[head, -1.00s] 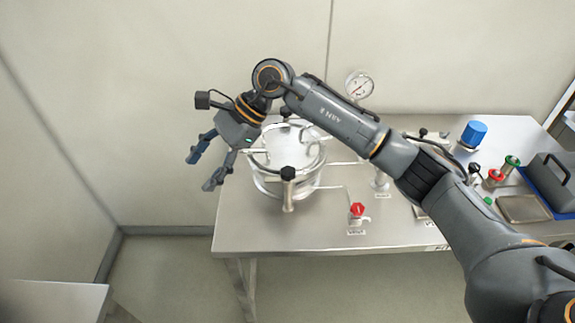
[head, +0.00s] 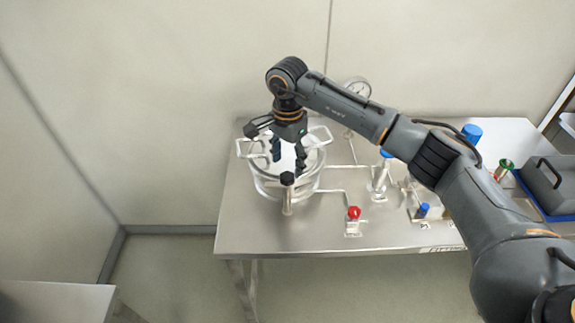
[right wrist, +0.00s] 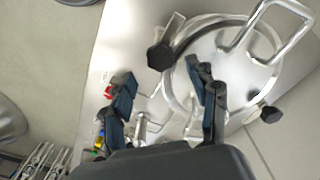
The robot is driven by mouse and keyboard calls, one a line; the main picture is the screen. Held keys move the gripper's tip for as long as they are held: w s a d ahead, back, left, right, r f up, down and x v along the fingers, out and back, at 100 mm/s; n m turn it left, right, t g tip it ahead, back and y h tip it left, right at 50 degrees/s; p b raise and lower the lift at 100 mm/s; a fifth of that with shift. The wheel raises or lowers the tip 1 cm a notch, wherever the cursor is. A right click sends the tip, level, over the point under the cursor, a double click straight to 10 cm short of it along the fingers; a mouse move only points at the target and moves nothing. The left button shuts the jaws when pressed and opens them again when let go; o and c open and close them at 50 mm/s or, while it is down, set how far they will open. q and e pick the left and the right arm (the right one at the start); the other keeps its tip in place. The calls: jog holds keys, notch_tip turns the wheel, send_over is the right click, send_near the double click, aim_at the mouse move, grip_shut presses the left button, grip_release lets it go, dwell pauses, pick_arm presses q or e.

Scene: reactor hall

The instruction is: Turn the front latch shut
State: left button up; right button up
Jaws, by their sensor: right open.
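The round metal vessel (head: 262,186) stands on the left of the steel bench, with its lid on. The front latch (head: 287,180) is an upright post with a black knob at the vessel's front rim; its knob also shows in the right wrist view (right wrist: 160,57). A second black knob (right wrist: 271,114) is at the far side of the lid. My right gripper (head: 289,162) points down over the lid, just behind the front latch. Its fingers (right wrist: 161,74) are apart with nothing between them, and I cannot tell their height above the lid. My left gripper is not in view.
Loop handles (head: 252,149) stick up from the lid's sides. A gauge (head: 356,87) stands behind. A red valve (head: 353,213) and blue-capped fittings (head: 422,210) stand right of the vessel. The front left bench top is bare.

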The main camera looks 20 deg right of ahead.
aim_at(287, 176)
jog(key=shift+f+p, duration=0.6)
jog(key=shift+f, duration=1.55)
jog(key=shift+c, duration=0.5)
jog(key=c, duration=1.1)
